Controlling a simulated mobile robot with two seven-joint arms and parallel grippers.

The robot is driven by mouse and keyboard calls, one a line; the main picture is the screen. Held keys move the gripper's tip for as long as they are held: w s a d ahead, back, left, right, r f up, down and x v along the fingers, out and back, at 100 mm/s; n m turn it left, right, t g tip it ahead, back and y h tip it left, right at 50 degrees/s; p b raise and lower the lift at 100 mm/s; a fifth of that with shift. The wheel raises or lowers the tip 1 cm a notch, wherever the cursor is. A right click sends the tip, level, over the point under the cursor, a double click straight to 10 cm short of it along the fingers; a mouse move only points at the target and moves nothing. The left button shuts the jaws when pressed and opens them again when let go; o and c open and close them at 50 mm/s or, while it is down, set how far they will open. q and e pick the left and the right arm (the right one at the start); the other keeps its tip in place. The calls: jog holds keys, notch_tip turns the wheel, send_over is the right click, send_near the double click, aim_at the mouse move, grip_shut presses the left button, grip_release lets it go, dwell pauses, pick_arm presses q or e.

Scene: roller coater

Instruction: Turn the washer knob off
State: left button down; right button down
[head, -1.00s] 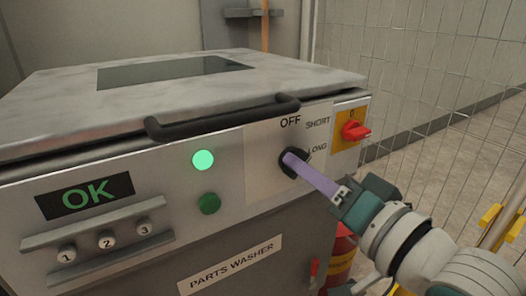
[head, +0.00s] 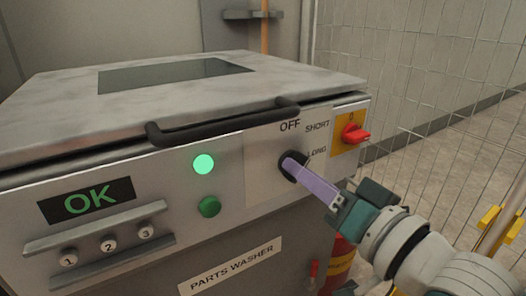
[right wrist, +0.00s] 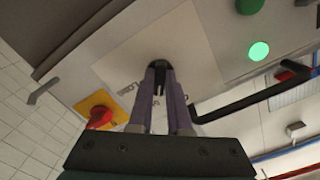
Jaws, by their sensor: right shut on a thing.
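The washer knob (head: 291,166) is black and round, on the light plate of the parts washer's (head: 100,170) front panel. OFF is printed above it, with SHORT and LONG to its upper right and right. My right gripper (head: 290,163) reaches in from the lower right with its purple fingers shut on the knob. In the right wrist view the knob (right wrist: 158,66) sits between the fingertips. The fingers hide much of the knob, so I cannot tell clearly where it points. My left gripper is not in view.
A red switch (head: 355,133) on a yellow plate is right of the knob. A lit green lamp (head: 203,164), a green button (head: 209,206) and an OK display (head: 87,202) are to the left. A black lid handle (head: 222,122) juts out above. Wire mesh fencing (head: 440,90) stands at the right.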

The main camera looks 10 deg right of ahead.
jog(key=shift+n+p, duration=0.8)
jog(key=shift+n, duration=2.7)
jog(key=c, duration=0.9)
grip_release()
jog(key=shift+o, duration=0.2)
jog(key=p+v, duration=0.2)
jog(key=v, duration=0.8)
